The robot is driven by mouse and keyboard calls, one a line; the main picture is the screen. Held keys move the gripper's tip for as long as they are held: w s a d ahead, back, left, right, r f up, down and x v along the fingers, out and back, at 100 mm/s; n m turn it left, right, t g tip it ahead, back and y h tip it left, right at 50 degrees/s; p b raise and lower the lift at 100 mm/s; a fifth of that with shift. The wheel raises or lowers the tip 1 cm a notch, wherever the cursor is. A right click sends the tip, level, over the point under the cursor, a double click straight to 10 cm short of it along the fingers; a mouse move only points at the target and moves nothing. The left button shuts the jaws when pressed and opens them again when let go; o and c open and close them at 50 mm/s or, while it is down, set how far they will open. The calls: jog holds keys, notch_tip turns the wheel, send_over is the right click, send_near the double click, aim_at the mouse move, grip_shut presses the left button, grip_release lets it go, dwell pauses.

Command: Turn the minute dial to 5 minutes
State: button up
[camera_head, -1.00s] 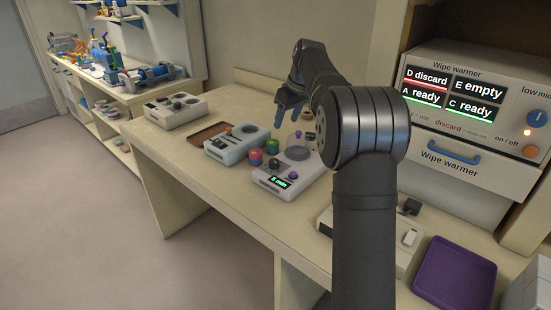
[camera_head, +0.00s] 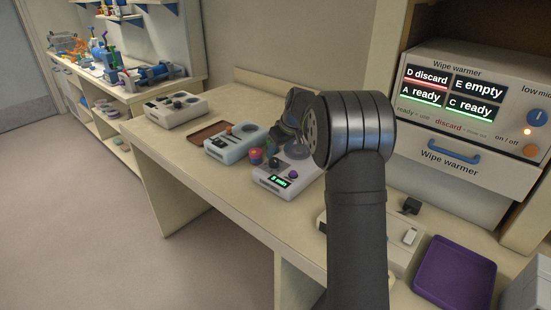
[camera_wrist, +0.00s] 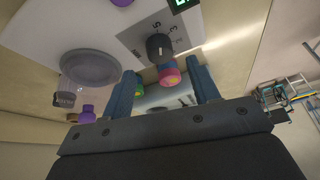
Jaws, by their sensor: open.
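In the head view my gripper (camera_head: 280,135) is above the device's back and partly hidden by my arm.
Stacked coloured pieces (camera_wrist: 169,75), pink and yellow, show between the fingers beyond the dial. A purple knob (camera_head: 293,174) and a grey round plate (camera_wrist: 91,67) are on the device. A pale blue device (camera_head: 236,146) stands left, a purple tray (camera_head: 455,272) right, a wipe warmer (camera_head: 470,110) behind.

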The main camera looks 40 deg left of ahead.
aim_at(274, 160)
jog(key=x, duration=0.5)
